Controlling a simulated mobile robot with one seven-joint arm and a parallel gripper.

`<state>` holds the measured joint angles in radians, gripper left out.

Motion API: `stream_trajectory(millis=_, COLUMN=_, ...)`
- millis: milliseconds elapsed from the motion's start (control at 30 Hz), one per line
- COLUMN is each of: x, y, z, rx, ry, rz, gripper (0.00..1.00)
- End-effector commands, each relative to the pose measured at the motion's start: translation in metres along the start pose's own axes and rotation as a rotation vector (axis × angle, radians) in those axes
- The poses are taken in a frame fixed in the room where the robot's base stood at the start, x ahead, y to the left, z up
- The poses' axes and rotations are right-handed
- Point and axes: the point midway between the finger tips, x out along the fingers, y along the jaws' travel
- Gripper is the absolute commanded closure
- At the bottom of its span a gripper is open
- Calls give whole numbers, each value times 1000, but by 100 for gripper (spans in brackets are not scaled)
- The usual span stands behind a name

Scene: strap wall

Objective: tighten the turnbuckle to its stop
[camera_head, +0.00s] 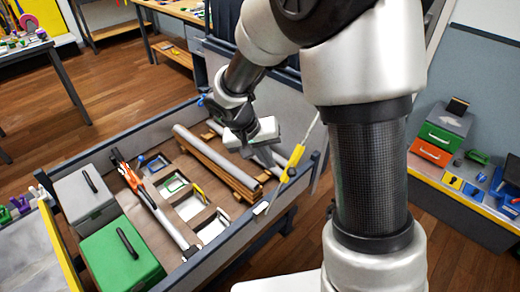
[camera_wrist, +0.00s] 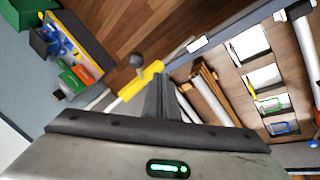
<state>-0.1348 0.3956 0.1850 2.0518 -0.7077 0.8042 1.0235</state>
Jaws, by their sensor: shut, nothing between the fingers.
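The turnbuckle has a yellow body (camera_head: 293,163) on a thin pale rod, slanting across the near right corner of the cart in the head view. In the wrist view the yellow body (camera_wrist: 141,82) lies just beyond and left of my fingertips, with a dark round knob (camera_wrist: 137,60) beside it. My gripper (camera_head: 270,158) hangs over the right part of the cart, left of the turnbuckle. In the wrist view its fingers (camera_wrist: 165,78) are together with nothing between them. I cannot tell whether they touch the yellow body.
The cart's raised grey rim (camera_head: 225,243) runs near the turnbuckle. Inside lie a grey tube (camera_head: 215,155), wooden strips and an orange-and-white tool (camera_head: 150,203). Grey (camera_head: 85,195) and green (camera_head: 122,255) boxes stand at left. A side bench (camera_head: 455,180) holds coloured bins at right.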

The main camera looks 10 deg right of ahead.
Motion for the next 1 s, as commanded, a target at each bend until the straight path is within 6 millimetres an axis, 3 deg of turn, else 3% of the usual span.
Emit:
stream_trajectory(millis=33, x=3, y=10, z=2, rx=4, ry=-1, rz=3, gripper=100)
stream_trajectory(millis=233, x=14, y=23, z=6, rx=3, ry=1, rz=1, gripper=100)
stream_trajectory(millis=1000, x=18, y=26, z=9, rx=-1, ry=23, rz=-20, gripper=100)
